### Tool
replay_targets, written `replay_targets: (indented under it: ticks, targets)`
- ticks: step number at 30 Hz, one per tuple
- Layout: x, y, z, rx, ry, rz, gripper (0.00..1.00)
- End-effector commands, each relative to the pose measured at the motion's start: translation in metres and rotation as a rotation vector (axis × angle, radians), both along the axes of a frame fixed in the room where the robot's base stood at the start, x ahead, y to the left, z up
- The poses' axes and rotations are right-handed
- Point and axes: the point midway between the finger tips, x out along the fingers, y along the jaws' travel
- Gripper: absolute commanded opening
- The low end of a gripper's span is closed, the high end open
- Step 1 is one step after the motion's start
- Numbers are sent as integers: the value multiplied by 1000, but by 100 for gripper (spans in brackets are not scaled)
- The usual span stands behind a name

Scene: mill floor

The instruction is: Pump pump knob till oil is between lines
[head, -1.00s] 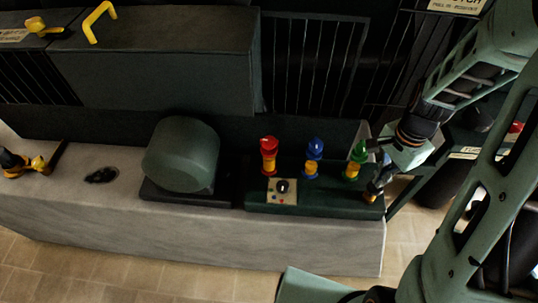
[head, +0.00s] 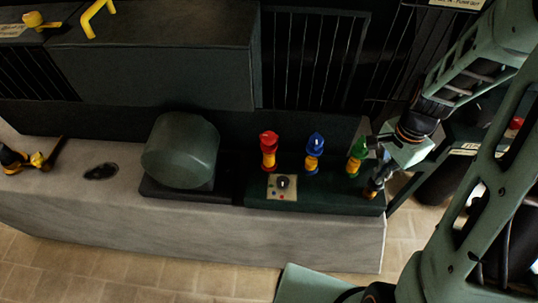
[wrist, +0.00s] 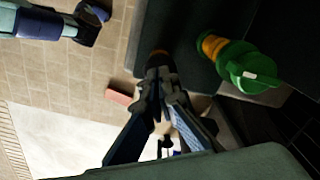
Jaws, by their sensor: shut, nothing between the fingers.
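My gripper (head: 374,181) is at the right end of the dark green base, beside the green-topped fitting (head: 356,155). In the wrist view my gripper (wrist: 160,78) has its fingers together, with nothing visible between them. A small dark round piece with a brownish top (wrist: 158,56) lies right at the fingertips; it may be the pump knob, and I cannot tell whether they touch. A small yellow-orange part (head: 368,194) shows beneath the fingertips in the head view. The green fitting (wrist: 249,68) is right of the fingers in the wrist view. I cannot make out an oil level or lines.
Red (head: 268,150) and blue (head: 314,152) topped fittings stand left of the green one. A cream plate with a black dial (head: 283,187) lies in front. A large green cylinder (head: 180,150) stands further left on the concrete plinth (head: 300,238). Tiled floor lies in front.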

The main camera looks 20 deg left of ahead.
Motion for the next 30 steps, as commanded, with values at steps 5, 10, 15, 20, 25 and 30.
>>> replay_targets:
  ticks: [5,10,15,20,25,30]
  targets:
    - [0,0,-9,0,0,0,0]
    - [0,0,-16,0,0,0,0]
    - [0,0,-23,0,0,0,0]
    - [0,0,-30,-1,1,0,0]
    - [0,0,-35,-1,1,0,0]
    - [0,0,-33,0,1,0,0]
